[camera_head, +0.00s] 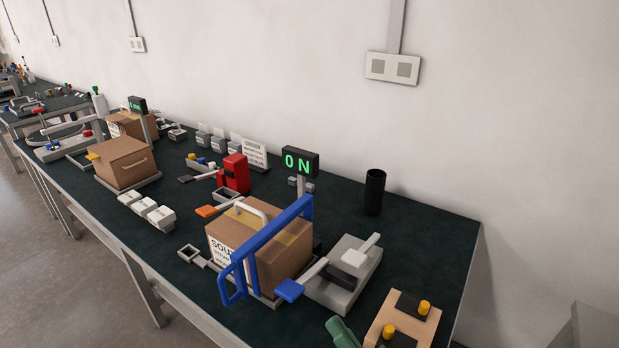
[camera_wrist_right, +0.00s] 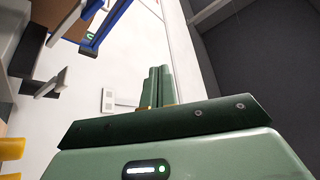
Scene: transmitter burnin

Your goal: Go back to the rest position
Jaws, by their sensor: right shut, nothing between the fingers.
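My right gripper (camera_head: 342,332) shows as a green piece at the bottom edge of the head view, left of a wooden block with yellow knobs (camera_head: 403,318). In the right wrist view its two green fingers (camera_wrist_right: 158,88) stand side by side, shut with nothing between them. A white wall is behind them. My left gripper is in neither view.
A dark-topped bench (camera_head: 430,230) runs along the wall. A black cylinder (camera_head: 374,192) stands behind. The bench's right end is fairly clear.

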